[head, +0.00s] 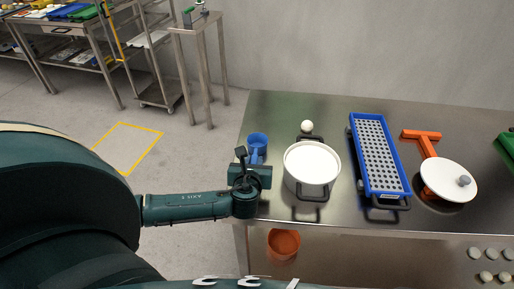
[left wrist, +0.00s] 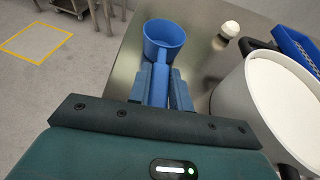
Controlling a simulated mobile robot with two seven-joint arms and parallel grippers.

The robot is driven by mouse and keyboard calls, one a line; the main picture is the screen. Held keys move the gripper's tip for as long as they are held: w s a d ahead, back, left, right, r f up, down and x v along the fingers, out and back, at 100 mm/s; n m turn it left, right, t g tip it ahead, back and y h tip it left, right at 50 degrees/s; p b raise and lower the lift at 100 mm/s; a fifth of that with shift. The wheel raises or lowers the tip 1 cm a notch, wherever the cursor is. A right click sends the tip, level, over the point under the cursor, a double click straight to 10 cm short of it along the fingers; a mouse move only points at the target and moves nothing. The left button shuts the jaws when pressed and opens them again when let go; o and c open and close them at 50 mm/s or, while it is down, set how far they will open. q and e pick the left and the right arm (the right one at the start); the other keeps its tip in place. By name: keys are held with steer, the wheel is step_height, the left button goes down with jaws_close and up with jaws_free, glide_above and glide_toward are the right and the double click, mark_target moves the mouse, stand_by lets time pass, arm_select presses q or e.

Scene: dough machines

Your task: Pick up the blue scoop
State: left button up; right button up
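The blue scoop (head: 257,141) is at the far left end of the steel table, left of the white pot. In the left wrist view its round cup (left wrist: 164,38) points away from me and its handle runs back toward my gripper. My left gripper (head: 248,165) is at the handle. In the left wrist view its two fingers (left wrist: 161,85) lie close on both sides of the handle, shut on it. I cannot tell whether the scoop rests on the table or is slightly above it. My right gripper is not in view.
The white pot (head: 312,165) with dark handles stands just right of my left gripper. A small white ball-topped item (head: 307,127) is behind it. An orange bowl (head: 284,243) sits below the tabletop.

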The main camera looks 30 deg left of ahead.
arm_select(q)
jaws_close()
